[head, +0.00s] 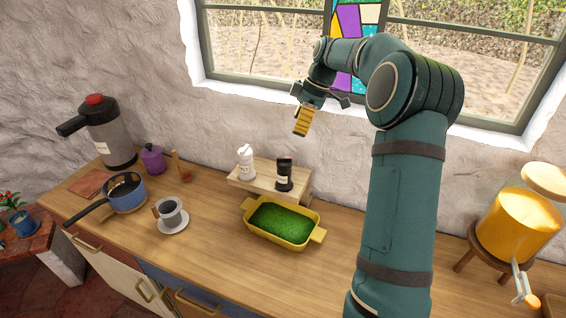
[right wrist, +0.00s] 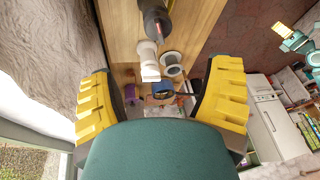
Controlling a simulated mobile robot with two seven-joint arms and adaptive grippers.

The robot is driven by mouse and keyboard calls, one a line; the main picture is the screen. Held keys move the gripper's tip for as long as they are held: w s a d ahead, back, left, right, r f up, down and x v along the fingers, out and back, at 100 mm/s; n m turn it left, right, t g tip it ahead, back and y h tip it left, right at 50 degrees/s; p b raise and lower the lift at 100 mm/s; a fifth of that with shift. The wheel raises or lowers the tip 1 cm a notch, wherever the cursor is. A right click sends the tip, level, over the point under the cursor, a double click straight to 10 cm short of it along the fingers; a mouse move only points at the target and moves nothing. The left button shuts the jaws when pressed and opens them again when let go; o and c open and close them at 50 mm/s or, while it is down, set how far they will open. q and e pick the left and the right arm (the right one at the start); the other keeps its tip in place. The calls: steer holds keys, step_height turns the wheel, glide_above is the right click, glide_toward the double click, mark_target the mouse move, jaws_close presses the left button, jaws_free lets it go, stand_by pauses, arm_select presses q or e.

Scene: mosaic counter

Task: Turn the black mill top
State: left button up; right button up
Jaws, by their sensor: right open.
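The black mill (head: 284,176) stands upright at the right end of a small wooden riser (head: 268,171), with a white mill (head: 246,164) to its left. My left gripper does not show in the head view.
A yellow dish (head: 281,224) with a green filling sits in front of the riser. A cup on a saucer (head: 173,222), a blue pan (head: 124,192) and a flask (head: 108,135) stand to the left. The wall and window are close behind. A yellow drum (head: 518,225) is far right.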

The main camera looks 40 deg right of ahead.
mark_target(285, 158)
steer(key=a+f+n, duration=0.1)
steer(key=f, duration=0.3)
steer(key=w+a+f+n, duration=0.1)
steer(key=f, duration=0.3)
steer(key=w+a+f+n, duration=0.1)
steer(key=a+f, duration=0.1)
steer(key=f, duration=0.2)
steer(key=shift+w+a+f, duration=0.1)
steer(key=shift+w, duration=0.05)
steer(key=c, duration=1.2)
